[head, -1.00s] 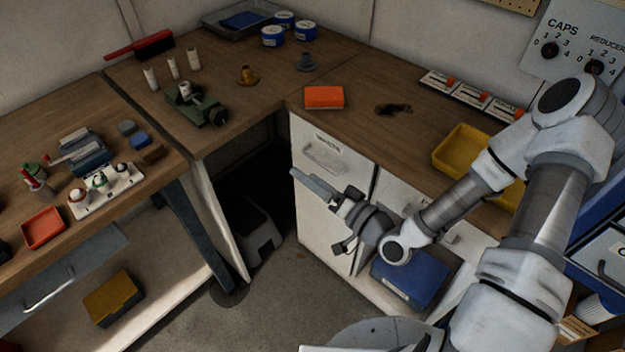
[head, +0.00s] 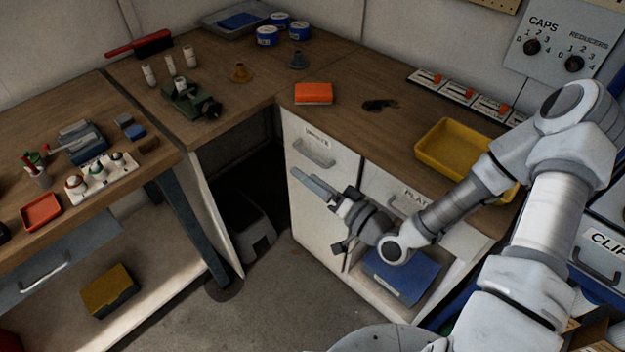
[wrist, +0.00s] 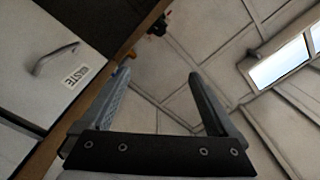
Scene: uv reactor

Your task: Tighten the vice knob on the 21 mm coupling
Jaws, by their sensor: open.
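A green vice (head: 190,101) stands on the corner of the wooden bench in the head view. A pale, short cylinder (head: 181,85), possibly the 21 mm coupling, sits at its jaws; I cannot read its size or tell how tightly it is held. A dark round part, perhaps the knob (head: 213,110), shows at the vice's near right end. My gripper (head: 313,184) is open and empty, in front of the drawer cabinet, below the bench top and well to the right of the vice. In the wrist view its two fingers (wrist: 158,82) stand apart with nothing between them.
An orange block (head: 313,93) and a yellow tray (head: 455,150) lie on the right bench. The WASTE drawer (wrist: 60,55) is close to my gripper. Open floor lies between the benches.

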